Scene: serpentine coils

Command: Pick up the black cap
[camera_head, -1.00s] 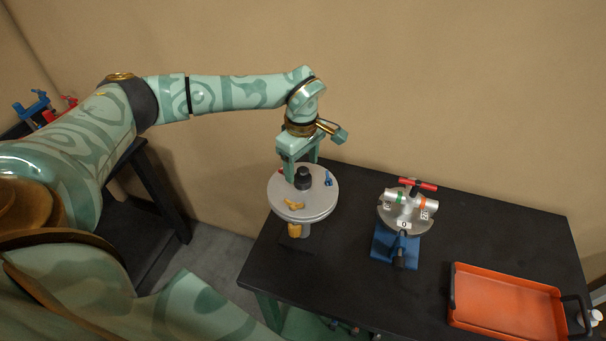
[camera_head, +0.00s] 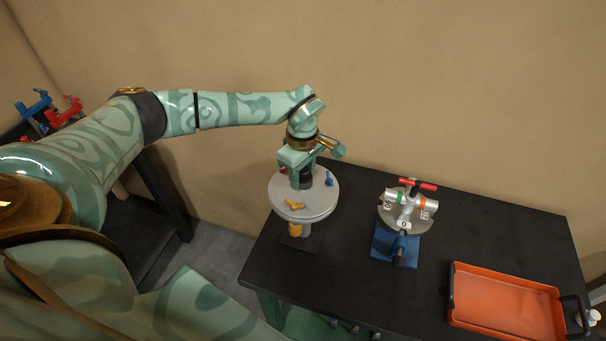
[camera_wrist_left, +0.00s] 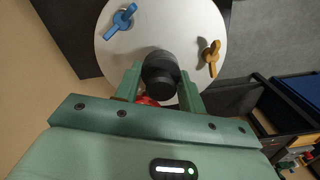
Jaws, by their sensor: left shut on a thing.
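The black cap (camera_head: 305,180) stands upright on the round grey-white disc (camera_head: 318,208) of a small stand on the black table. My left gripper (camera_head: 299,175) points down over the disc, with its fingers on either side of the cap and shut on it. In the left wrist view the black cap (camera_wrist_left: 160,75) sits between the tips of my left gripper (camera_wrist_left: 161,85), in front of the pale disc (camera_wrist_left: 120,55). Whether the cap is clear of the disc cannot be told. My right gripper is not in view.
The disc also bears a blue wing piece (camera_head: 329,178), a yellow one (camera_head: 294,205) and a red one (camera_wrist_left: 147,101), partly hidden. A blue-based pipe fixture (camera_head: 396,243) and an orange tray (camera_head: 505,305) stand to the right on the black table (camera_head: 470,230).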

